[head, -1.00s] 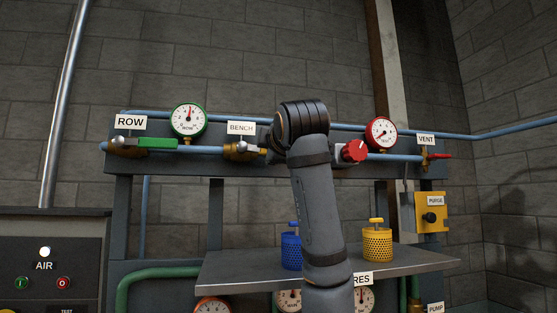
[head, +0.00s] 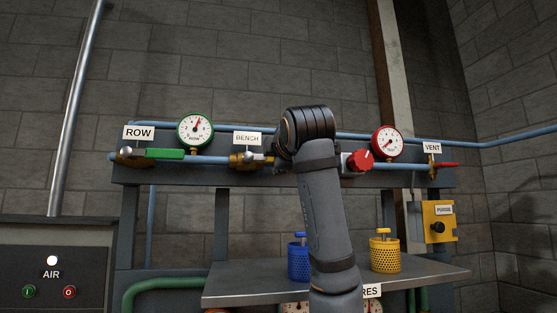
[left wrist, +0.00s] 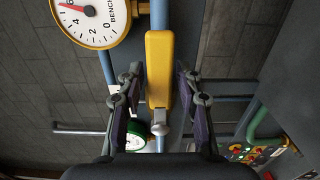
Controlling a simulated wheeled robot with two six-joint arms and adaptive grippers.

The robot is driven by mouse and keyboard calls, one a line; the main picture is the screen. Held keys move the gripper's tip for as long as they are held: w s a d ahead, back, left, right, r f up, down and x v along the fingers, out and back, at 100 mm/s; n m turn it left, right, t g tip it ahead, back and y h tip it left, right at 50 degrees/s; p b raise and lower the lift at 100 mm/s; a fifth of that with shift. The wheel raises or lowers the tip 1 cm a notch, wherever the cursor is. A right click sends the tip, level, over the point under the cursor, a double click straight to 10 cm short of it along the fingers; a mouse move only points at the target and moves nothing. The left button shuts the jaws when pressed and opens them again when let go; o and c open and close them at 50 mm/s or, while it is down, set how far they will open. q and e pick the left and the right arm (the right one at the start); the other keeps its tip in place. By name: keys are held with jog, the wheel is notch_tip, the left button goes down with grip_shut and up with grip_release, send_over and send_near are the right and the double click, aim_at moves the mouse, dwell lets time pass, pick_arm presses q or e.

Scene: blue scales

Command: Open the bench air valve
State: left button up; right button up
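The BENCH label (head: 247,138) hangs above the brass bench valve body (head: 238,161) on the blue pipe in the head view. My forearm and wrist stand in front and hide the lever there. In the left wrist view the yellow bench lever (left wrist: 158,65) lies along the pipe, with its silver pivot nut (left wrist: 160,125) at the lower end. My left gripper (left wrist: 158,78) is open, with one finger on each side of the lever and visible gaps. My right gripper is not in view.
The green ROW lever (head: 165,154) sits left of the bench valve, under a green gauge (head: 195,131). A red knob (head: 360,161), a red gauge (head: 387,142) and the red VENT lever (head: 447,165) are to the right. A shelf (head: 430,278) with blue and yellow baskets is below.

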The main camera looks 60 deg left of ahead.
pick_arm(q)
jog(key=shift+o, duration=0.2)
jog(key=v, duration=1.2)
jog(key=shift+s, duration=0.1)
